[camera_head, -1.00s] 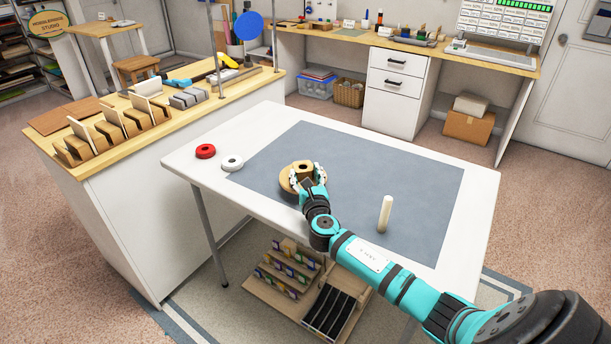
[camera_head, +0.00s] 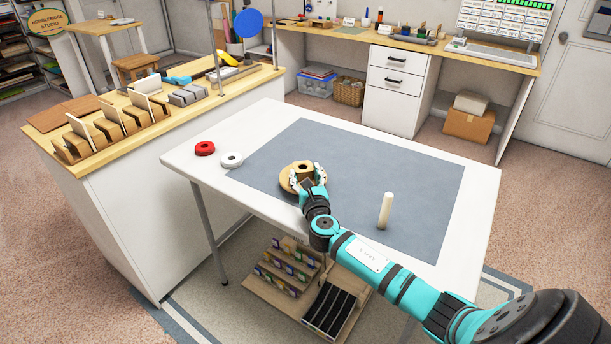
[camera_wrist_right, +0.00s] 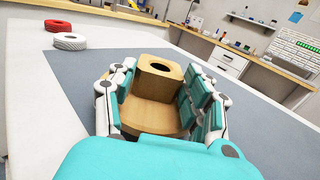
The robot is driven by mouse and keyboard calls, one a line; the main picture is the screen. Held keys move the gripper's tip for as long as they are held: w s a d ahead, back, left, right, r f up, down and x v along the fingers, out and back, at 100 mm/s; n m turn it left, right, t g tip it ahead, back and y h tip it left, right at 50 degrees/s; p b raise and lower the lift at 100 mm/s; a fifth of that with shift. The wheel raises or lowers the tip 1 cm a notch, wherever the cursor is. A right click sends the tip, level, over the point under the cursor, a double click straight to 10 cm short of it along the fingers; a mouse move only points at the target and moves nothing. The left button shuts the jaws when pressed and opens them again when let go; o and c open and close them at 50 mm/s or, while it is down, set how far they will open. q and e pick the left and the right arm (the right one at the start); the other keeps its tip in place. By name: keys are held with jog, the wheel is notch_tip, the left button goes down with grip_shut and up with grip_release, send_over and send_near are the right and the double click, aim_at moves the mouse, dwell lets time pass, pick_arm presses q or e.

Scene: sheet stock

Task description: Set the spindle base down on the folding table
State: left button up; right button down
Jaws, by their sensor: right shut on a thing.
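The spindle base (camera_head: 288,181) is a round wooden disc with a raised block that has a dark hole in its top. It is at the grey mat on the white folding table (camera_head: 480,205), left of the mat's middle. My right gripper (camera_head: 306,177) is shut on it, and in the right wrist view the fingers (camera_wrist_right: 160,100) flank the block of the spindle base (camera_wrist_right: 158,78) on both sides. The base looks level and at or very near the mat; I cannot tell whether it touches. My left gripper is not in view.
A red ring (camera_head: 205,148) and a white ring (camera_head: 231,160) lie at the table's left side. A cream peg (camera_head: 385,211) stands upright on the grey mat (camera_head: 370,160), right of my right arm. The far and right parts of the mat are clear. A wood-topped counter (camera_head: 185,115) stands at left.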

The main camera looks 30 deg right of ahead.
jog(key=shift+f+b, duration=0.35)
jog(key=shift+f, duration=0.15)
jog(key=shift+f, duration=0.1)
jog(key=shift+f+b, duration=0.5)
jog(key=shift+f, duration=0.05)
jog(key=shift+f, duration=0.15)
dwell(0.6)
jog(key=shift+c, duration=2.4)
grip_release()
jog(key=shift+o, duration=0.3)
jog(key=shift+f, duration=0.2)
jog(key=o, duration=0.4)
jog(key=shift+a, duration=0.1)
jog(key=shift+s, duration=0.1)
jog(key=shift+s, duration=0.1)
